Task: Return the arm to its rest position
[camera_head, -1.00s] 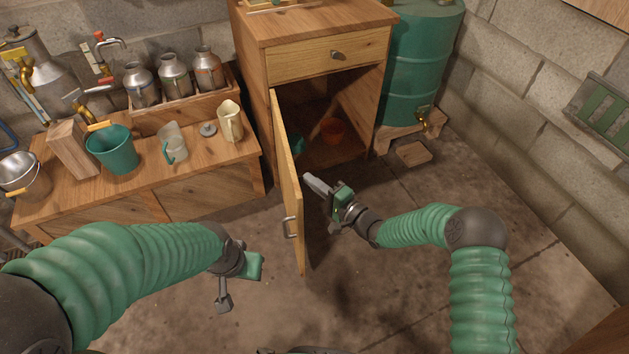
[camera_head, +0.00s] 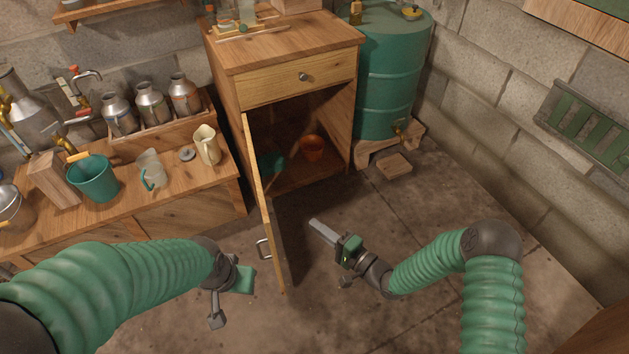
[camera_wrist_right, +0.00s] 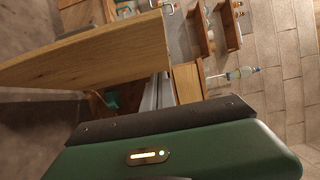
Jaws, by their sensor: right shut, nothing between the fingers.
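My right gripper (camera_head: 318,228) is shut and empty. It is held over the floor in front of the open cabinet (camera_head: 225,95), to the right of the cabinet door and apart from it. The wooden cabinet door (camera_head: 262,205) stands swung open, with its metal handle (camera_head: 263,249) on the left side. In the right wrist view the door (camera_wrist_right: 90,55) fills the upper left, above my green gripper housing. My left gripper (camera_head: 215,312) hangs at the lower left, in front of the low bench; its fingers are too unclear to judge.
The cabinet holds an orange pot (camera_head: 312,147) and a teal item (camera_head: 270,162). A green barrel (camera_head: 385,85) stands right of it. The bench (camera_head: 120,215) at left carries a teal bucket (camera_head: 93,180), jugs and metal cans. Floor at lower centre and right is clear.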

